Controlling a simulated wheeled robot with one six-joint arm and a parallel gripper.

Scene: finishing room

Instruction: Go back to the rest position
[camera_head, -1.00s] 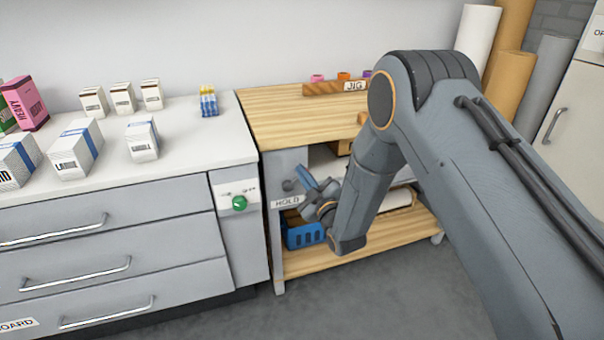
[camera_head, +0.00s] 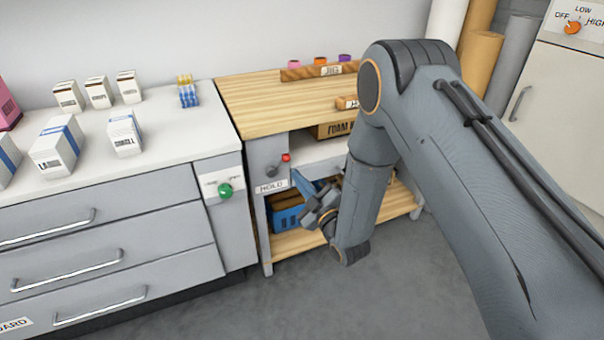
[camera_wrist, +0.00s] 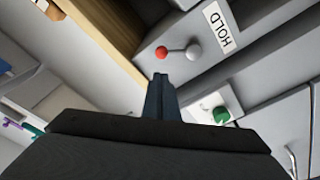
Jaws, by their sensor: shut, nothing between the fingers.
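My gripper (camera_head: 307,189) is in front of the wooden-topped bench, close to the panel with the HOLD label (camera_head: 271,187). In the wrist view its fingers (camera_wrist: 160,80) are together, with nothing between them. A small lever with a red knob (camera_head: 286,157) sits on that panel, just above and left of the fingers in the head view. The red knob also shows in the wrist view (camera_wrist: 162,52), just beyond the fingertips. The fingers look apart from it, though the exact gap is hard to tell.
A blue basket (camera_head: 288,218) stands on the bench's lower shelf (camera_head: 300,241), partly behind my gripper. A green knob (camera_head: 225,190) is on the white counter's front at left. Boxes stand on the counter (camera_head: 185,140). Grey floor in front is clear. A cabinet (camera_head: 565,110) stands at right.

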